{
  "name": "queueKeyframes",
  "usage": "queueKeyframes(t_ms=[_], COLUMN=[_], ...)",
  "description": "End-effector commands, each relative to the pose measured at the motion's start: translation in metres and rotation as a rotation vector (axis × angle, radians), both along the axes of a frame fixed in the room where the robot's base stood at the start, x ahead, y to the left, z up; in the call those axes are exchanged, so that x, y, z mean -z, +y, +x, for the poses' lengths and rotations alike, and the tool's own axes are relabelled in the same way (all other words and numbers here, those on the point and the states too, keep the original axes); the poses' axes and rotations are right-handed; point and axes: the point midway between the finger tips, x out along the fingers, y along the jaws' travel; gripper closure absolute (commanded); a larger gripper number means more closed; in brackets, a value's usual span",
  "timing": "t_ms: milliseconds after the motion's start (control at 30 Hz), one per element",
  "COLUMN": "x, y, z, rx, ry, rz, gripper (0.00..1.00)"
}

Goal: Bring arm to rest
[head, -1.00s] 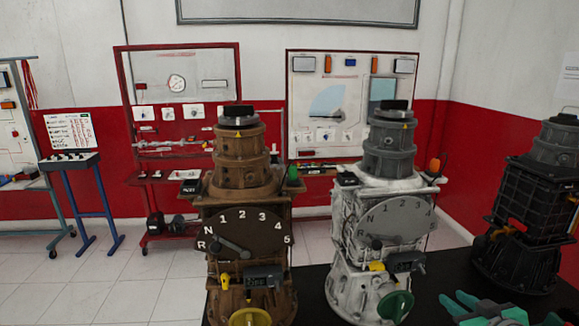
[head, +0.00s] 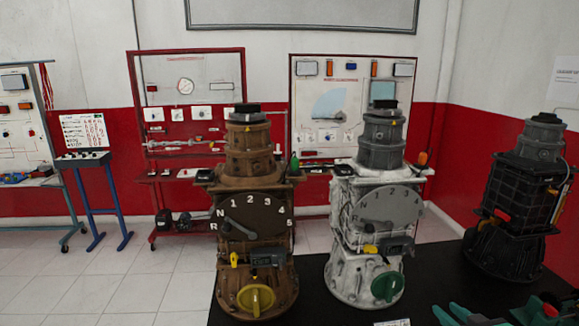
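My gripper (head: 490,315) shows at the bottom right edge of the head view, with two teal finger parts set apart over the dark table. It looks open, and no object is visible between the fingers; the rest of it is cut off by the frame. A brown engine trainer (head: 255,165) and a white one (head: 340,275) stand upright on the black table (head: 320,308) to the left of my gripper. A black trainer (head: 515,190) stands behind it on the right. My gripper appears apart from all three.
The brown and white trainers carry numbered dials, a lever and yellow or green knobs. Red-framed panels (head: 240,75) stand along the back wall. A blue-legged stand (head: 85,160) is at the left. Tiled floor (head: 110,275) is clear at the lower left.

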Motion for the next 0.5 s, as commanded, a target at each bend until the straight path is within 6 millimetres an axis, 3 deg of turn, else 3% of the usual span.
queueKeyframes(t_ms=[333, 500], x=[0.058, 0.104], y=[0.046, 0.089], z=[0.009, 0.008], rx=[0.04, 0.075], ry=[-0.033, -0.055], rz=[0.074, 0.129], gripper=[0.74, 0.74])
